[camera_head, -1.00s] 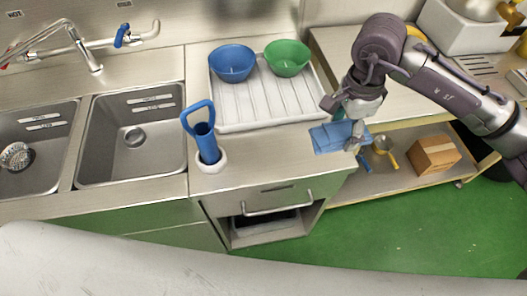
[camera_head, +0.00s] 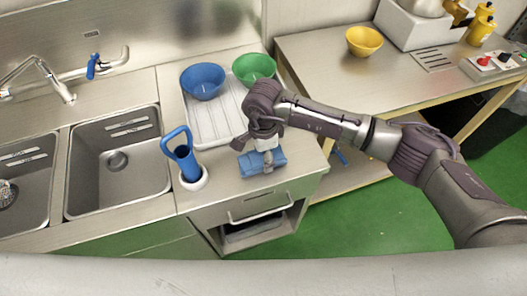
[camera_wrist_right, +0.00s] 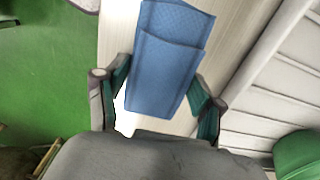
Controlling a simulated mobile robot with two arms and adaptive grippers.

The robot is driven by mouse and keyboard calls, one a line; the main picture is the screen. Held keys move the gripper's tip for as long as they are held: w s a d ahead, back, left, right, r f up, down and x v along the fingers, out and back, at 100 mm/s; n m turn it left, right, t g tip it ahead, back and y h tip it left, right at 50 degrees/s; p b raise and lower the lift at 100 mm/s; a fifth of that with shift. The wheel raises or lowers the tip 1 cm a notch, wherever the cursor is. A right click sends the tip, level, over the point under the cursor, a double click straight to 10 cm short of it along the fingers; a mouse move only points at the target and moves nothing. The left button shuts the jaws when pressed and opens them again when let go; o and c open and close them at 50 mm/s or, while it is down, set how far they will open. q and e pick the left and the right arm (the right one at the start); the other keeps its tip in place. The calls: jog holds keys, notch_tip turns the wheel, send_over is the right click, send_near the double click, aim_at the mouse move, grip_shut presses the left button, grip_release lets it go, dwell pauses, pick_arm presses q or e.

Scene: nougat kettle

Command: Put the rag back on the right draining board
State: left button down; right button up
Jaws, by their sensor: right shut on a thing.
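The blue folded rag (camera_head: 250,166) is in my right gripper (camera_head: 266,158), low over the front right part of the right draining board (camera_head: 226,194). I cannot tell whether its underside touches the steel. In the right wrist view the rag (camera_wrist_right: 168,50) sits between the two green-padded fingers of my right gripper (camera_wrist_right: 163,92), with its far end sticking out. My left gripper is not in view.
A white ribbed tray (camera_head: 210,130) with a blue bowl (camera_head: 202,82) and a green bowl (camera_head: 254,69) stands behind. A blue-handled tool (camera_head: 182,155) in a white holder (camera_head: 195,182) stands left. Sinks (camera_head: 115,165) lie further left; a table (camera_head: 330,70) is at right.

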jog(key=shift+f, duration=0.3)
jog(key=shift+f, duration=0.15)
jog(key=shift+f+b, duration=0.1)
jog(key=shift+b, duration=0.2)
jog(key=o, duration=1.1)
